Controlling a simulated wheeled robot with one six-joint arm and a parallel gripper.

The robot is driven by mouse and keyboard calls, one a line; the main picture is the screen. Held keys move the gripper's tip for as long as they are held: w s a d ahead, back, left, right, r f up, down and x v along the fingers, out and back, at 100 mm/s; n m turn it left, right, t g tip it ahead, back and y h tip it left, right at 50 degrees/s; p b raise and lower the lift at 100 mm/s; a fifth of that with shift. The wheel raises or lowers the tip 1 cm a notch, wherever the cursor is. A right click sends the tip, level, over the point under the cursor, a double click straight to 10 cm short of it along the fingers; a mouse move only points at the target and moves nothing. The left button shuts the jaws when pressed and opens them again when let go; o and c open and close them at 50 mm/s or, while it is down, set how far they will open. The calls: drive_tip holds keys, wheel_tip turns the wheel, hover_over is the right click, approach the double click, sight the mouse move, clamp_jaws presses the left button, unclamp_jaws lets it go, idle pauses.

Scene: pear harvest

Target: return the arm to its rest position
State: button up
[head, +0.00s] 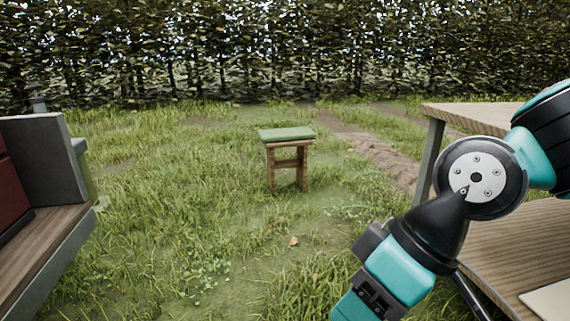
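My arm (399,275) shows at the right of the head view, teal and black, with a round grey joint cap. It is bent: one link comes in from the right edge, and another slants down to the left and leaves the picture at the bottom. My gripper is not in the head view, so I cannot see its fingers or whether it holds anything.
A wooden stool with a green cushion (287,134) stands on the grass ahead. A wooden table (470,116) is at the right, behind and beside my arm. A grey-framed bench (48,268) is at the left. A hedge lines the back. The middle grass is open.

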drive_tip(key=s+d+r+m+h+p, duration=0.2)
drive_tip(key=s+d+r+m, duration=0.15)
drive_tip(key=d, duration=0.35)
wheel_tip(320, 180, up, 37)
drive_tip(key=p, duration=3.6)
drive_tip(key=shift+a+n+p, duration=0.2)
drive_tip(key=shift+n+p, duration=0.15)
drive_tip(key=shift+p, duration=0.05)
drive_tip(key=shift+s+f, duration=0.1)
drive_tip(key=shift+s, duration=0.05)
